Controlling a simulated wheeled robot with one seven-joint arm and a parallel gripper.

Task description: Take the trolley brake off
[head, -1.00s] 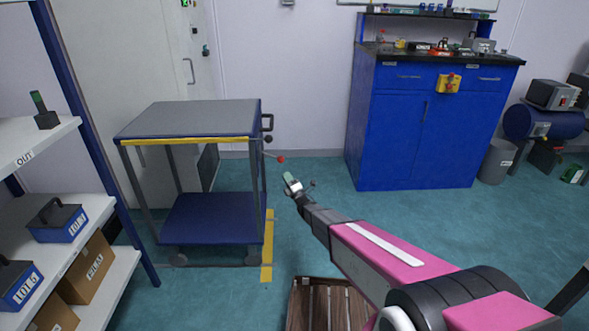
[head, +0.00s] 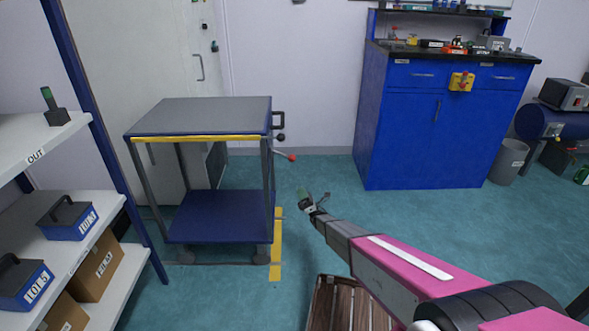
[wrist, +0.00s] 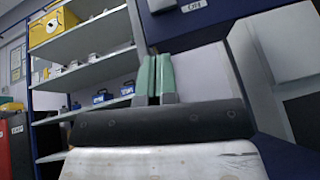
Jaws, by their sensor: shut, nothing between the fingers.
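The trolley (head: 200,118) stands at the left in the head view, with a grey top, a blue lower shelf (head: 208,215) and a yellow front edge. A lever with a red knob (head: 292,157) sticks out from its right side, below a black handle (head: 279,120). A dark knob (head: 281,138) sits above the lever. My gripper (head: 303,194) is right of the trolley, below and slightly right of the red knob, and apart from it. Its green fingers, also seen in the wrist view (wrist: 154,76), are together and empty.
A shelf rack (head: 70,130) with boxes stands at the left. A blue cabinet (head: 420,135) is at the back right, with a grey bin (head: 507,162) beside it. A wooden crate (head: 335,305) is on the floor in front. Floor between trolley and cabinet is clear.

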